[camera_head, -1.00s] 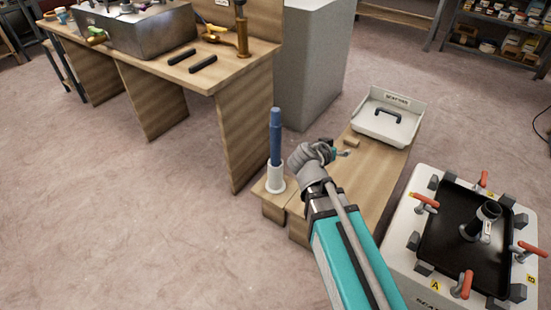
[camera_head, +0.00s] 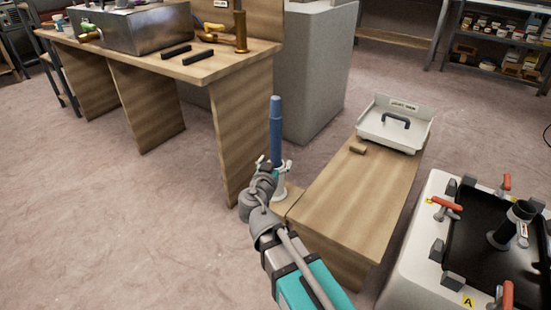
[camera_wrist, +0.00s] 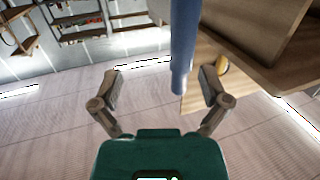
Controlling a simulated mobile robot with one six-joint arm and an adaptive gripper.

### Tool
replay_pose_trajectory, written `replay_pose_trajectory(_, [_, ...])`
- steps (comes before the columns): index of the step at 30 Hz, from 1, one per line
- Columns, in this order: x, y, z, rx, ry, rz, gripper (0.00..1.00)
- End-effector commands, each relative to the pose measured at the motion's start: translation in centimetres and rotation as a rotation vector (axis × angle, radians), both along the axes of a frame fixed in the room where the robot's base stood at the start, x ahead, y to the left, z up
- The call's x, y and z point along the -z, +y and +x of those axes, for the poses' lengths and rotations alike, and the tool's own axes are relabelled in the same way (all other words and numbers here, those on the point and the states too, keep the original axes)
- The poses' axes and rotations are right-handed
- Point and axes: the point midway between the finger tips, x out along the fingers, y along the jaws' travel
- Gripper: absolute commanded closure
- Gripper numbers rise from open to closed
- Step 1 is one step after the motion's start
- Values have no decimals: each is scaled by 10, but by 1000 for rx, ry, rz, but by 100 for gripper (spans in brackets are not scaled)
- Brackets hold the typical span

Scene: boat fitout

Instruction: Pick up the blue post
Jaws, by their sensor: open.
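The blue post (camera_head: 276,135) stands upright in a white holder (camera_head: 281,184) at the near left end of a low wooden bench. In the wrist view the blue post (camera_wrist: 184,45) reaches down from the top edge, between the two spread fingers but closer to the right one. My gripper (camera_head: 273,164) is open and empty, at the lower part of the post in the head view. In the wrist view my gripper (camera_wrist: 160,88) shows both fingers apart. I cannot tell whether either finger touches the post.
A white unit with red clamps (camera_head: 425,245) stands at right. A wooden workbench (camera_head: 235,62) stands behind left. The left floor is clear.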

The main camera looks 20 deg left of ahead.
Motion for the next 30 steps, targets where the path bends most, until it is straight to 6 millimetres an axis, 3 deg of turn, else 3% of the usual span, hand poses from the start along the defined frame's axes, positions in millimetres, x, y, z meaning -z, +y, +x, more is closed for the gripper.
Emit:
replay_pose_trajectory(1, [12,9,-4,-20,-14,4,5])
replay_pose_trajectory(7, [20,29,-12,-71,-47,21,5])
replay_pose_trajectory(20, [18,32,-14,-82,-55,25,5])
replay_pose_trajectory(26, [18,34,-6,-81,-55,25,5])
replay_pose_trajectory(30, [18,35,10,-80,-55,25,5])
